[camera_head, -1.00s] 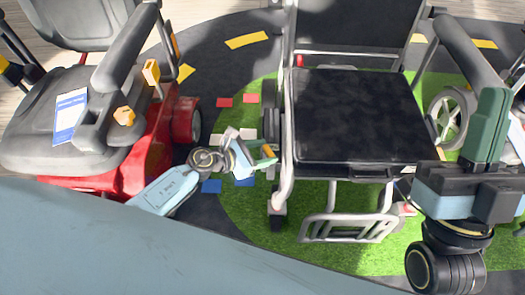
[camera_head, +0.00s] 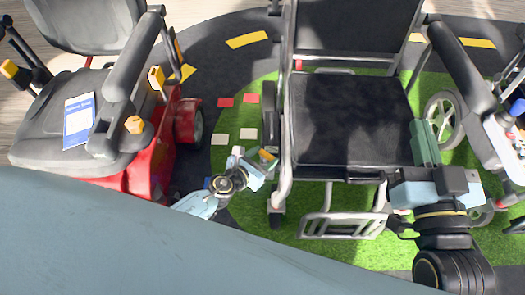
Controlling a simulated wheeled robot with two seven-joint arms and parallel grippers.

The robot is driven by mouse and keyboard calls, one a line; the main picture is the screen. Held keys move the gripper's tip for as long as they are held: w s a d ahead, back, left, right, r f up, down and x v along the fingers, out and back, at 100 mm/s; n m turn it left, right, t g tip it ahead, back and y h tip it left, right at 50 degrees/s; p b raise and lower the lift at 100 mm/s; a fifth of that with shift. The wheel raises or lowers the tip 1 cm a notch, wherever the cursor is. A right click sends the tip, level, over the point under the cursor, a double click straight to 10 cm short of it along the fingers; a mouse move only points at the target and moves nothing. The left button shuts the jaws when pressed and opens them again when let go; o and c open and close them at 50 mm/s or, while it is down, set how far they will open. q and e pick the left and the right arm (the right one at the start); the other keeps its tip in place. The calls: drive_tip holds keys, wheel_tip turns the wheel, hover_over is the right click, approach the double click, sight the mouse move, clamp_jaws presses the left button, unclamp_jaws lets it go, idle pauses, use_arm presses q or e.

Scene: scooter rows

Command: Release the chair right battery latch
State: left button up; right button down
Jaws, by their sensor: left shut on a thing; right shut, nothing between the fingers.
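The chair is a wheelchair with a black seat (camera_head: 350,120) and a silver frame, in the middle of the head view. My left gripper (camera_head: 265,162) is at the left side of its frame, low beside the front upright. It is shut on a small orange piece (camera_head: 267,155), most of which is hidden. I cannot tell whether this piece is the battery latch. My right gripper (camera_head: 424,142) is shut and empty, with its green fingers beside the right edge of the seat. No battery can be made out.
A red scooter (camera_head: 158,150) with a grey seat and a blue-and-white card (camera_head: 78,120) stands at the left, with orange knobs. Another frame with a grey armrest (camera_head: 462,68) is at the right. Green floor (camera_head: 290,225) shows below the wheelchair.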

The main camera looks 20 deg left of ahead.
use_arm(q)
drive_tip(key=n+y, duration=0.2)
drive_tip(key=y, duration=0.1)
drive_tip(key=shift+s+d+n+t+p, duration=0.25)
drive_tip(key=shift+d+n+t+p, duration=0.05)
drive_tip(key=shift+d+n+p, duration=0.1)
drive_tip(key=shift+n+y, duration=0.4)
drive_tip(key=shift+s+n+y, duration=0.1)
drive_tip(key=shift+n+y, duration=0.2)
drive_tip(key=shift+y, duration=0.2)
drive_tip(key=shift+d+n+y, duration=0.15)
drive_tip(key=shift+n+y, duration=0.55)
drive_tip(key=shift+y, duration=0.1)
drive_tip(key=shift+s+d+n+y+b, duration=0.1)
drive_tip(key=shift+s+n+y+b, duration=0.15)
drive_tip(key=shift+n+y, duration=0.75)
use_arm(e)
drive_tip(key=shift+w+d+f+g+h, duration=0.1)
drive_tip(key=shift+d+f+g+h, duration=0.1)
drive_tip(key=shift+f+g, duration=0.4)
drive_tip(key=shift+d+f+g+h, duration=0.1)
drive_tip(key=shift+f+g+h, duration=0.15)
drive_tip(key=shift+f, duration=0.55)
use_arm(q)
drive_tip(key=o, duration=1)
use_arm(e)
drive_tip(key=shift+a, duration=0.1)
